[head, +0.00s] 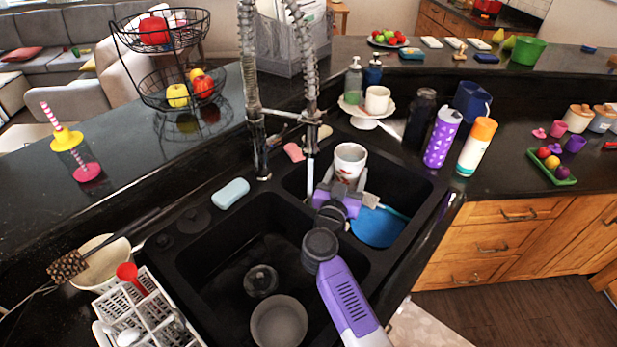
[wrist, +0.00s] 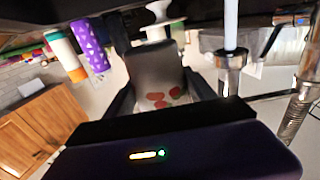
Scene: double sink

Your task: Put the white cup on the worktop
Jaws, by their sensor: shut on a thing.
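A white cup with red marks (head: 350,157) is held upright over the right basin of the black double sink (head: 275,205), close to its back edge. My gripper (head: 346,181) is shut on this cup. In the wrist view the cup's red-marked side (wrist: 170,98) shows between the fingers, partly hidden by them. The dark worktop (head: 492,183) runs along the sides and back of the sink. A second, plain white cup (head: 377,99) stands on a white pedestal dish (head: 367,122) behind the sink.
A metal tap (head: 309,150) rises just left of the held cup. A purple bottle (head: 441,137), an orange-topped bottle (head: 476,147) and a dark bottle (head: 421,115) stand to its right. A blue plate (head: 377,227) lies in the right basin, a bowl (head: 279,320) in the left.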

